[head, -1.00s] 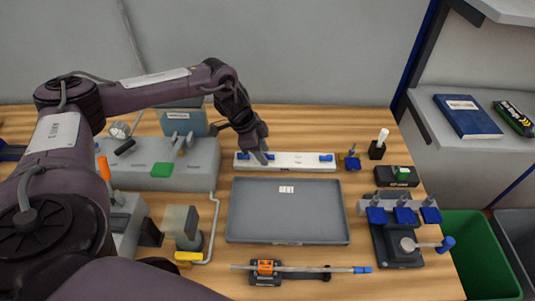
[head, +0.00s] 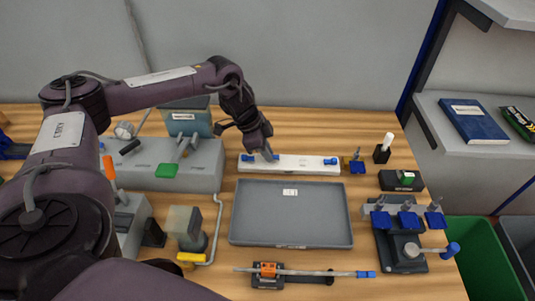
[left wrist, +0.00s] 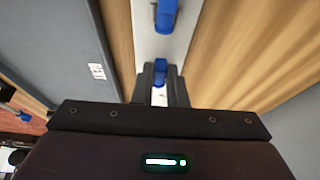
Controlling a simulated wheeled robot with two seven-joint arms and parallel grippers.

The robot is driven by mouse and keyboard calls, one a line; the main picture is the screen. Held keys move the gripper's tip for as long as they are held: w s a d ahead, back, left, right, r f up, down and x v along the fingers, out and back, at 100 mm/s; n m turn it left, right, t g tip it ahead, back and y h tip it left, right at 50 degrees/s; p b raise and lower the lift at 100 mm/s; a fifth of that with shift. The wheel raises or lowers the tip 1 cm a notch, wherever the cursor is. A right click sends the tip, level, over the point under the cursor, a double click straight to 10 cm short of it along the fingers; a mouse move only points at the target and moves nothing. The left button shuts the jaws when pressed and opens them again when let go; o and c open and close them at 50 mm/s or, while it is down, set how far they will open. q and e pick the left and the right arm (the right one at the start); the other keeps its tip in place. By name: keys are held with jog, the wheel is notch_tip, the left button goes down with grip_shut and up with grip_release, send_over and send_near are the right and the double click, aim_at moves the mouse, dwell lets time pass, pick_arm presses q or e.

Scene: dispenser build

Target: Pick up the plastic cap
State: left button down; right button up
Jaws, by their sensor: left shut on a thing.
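Several small blue plastic caps sit along a white strip (head: 300,163) at the back of the table. One cap (left wrist: 161,68) is between the two dark fingers of my left gripper (left wrist: 161,82), which is shut on it. This cap is still at the strip, and I cannot tell whether it is lifted. In the head view my left gripper (head: 267,154) reaches down onto the strip's left half. A second cap (left wrist: 166,14) lies just beyond the fingers, and another cap (head: 331,161) is at the strip's right end. My right gripper is not in view.
A grey tray (head: 240,238) lies just in front of the strip. A grey block (head: 130,178) with a green part stands left. A stand with blue-tipped parts (head: 405,265) is at right.

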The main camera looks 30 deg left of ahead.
pick_arm(q)
notch_tip(320, 180, up, 19)
jog(key=p, duration=0.2)
